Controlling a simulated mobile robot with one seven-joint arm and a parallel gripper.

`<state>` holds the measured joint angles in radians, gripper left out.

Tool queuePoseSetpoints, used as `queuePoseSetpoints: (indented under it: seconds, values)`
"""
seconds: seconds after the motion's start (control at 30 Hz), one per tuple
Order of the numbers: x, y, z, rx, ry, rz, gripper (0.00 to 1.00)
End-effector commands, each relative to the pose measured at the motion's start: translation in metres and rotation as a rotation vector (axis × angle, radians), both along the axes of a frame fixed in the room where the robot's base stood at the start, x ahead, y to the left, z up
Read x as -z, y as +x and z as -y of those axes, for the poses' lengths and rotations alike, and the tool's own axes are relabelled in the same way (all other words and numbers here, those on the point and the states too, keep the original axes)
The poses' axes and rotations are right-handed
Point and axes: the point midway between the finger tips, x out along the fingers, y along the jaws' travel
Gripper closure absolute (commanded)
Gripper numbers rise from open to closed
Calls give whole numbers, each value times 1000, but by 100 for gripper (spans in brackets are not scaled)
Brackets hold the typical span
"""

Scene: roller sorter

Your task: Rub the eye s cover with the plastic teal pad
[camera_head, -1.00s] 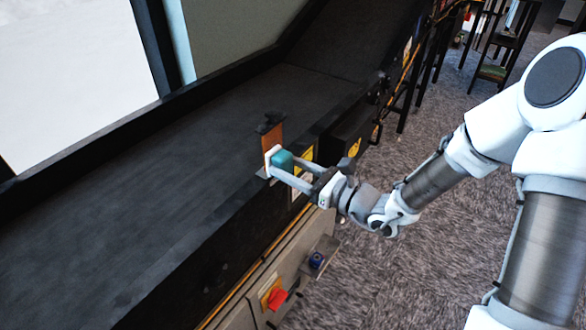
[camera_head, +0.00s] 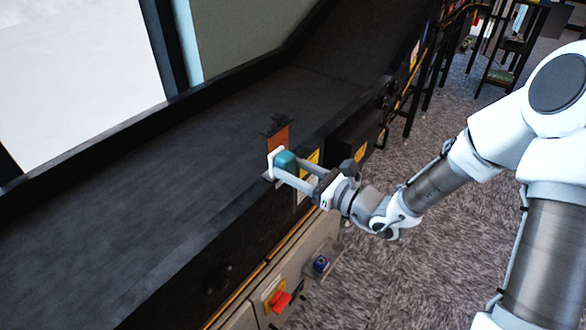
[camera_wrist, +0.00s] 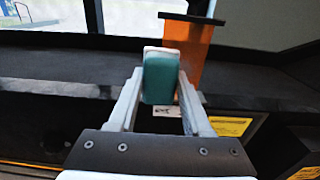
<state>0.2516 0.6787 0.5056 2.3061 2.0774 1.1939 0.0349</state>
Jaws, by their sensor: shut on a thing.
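My gripper (camera_head: 280,165) is shut on the teal pad (camera_head: 286,161), which has a white backing. The pad also shows upright between the fingers in the wrist view (camera_wrist: 160,80). The eye's cover seems to be the orange-brown upright panel (camera_head: 279,139) with a dark cap, standing at the near edge of the conveyor. In the wrist view the orange panel (camera_wrist: 196,52) rises just behind and to the right of the pad, partly hidden by it. I cannot tell whether the pad touches the panel.
The dark conveyor bed (camera_head: 130,215) runs behind the panel, with a raised side rail. A red switch (camera_head: 279,300) and a blue button (camera_head: 320,264) sit on the grey housing below. Yellow labels (camera_head: 312,160) mark the machine's side.

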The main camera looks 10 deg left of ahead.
Motion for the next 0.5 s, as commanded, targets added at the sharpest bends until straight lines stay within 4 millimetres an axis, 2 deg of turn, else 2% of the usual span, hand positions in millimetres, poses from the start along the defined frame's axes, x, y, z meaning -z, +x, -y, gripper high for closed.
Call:
queuePoseSetpoints:
  seconds: [0.5]
  values:
    - [0,4,-10,-1,1,0,95]
